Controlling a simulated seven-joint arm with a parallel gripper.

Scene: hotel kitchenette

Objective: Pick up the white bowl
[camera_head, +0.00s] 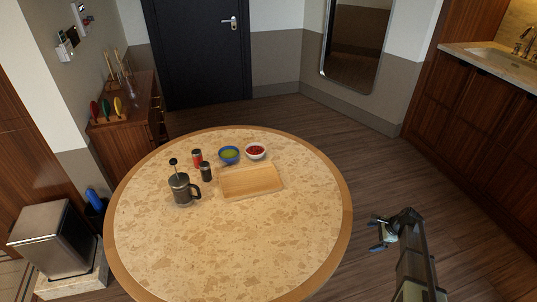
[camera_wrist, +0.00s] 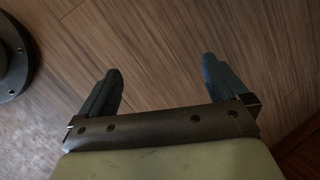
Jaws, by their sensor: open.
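The white bowl (camera_head: 256,155) holds something red and stands on the round table, beside a blue bowl (camera_head: 229,155) with green contents. The rim of the white bowl shows in the head view; it is not in the wrist view. My gripper (camera_head: 378,234) is off the table's right edge, over the floor, well apart from the bowl. In the wrist view my gripper (camera_wrist: 162,75) has its two fingers spread with only wooden floor between them. It is open and empty.
The round table (camera_head: 260,240) has a clear front half. A wooden board (camera_head: 250,182) lies just in front of the bowls. A French press (camera_head: 182,189), a red shaker (camera_head: 197,158) and a dark shaker (camera_head: 206,172) stand to their left.

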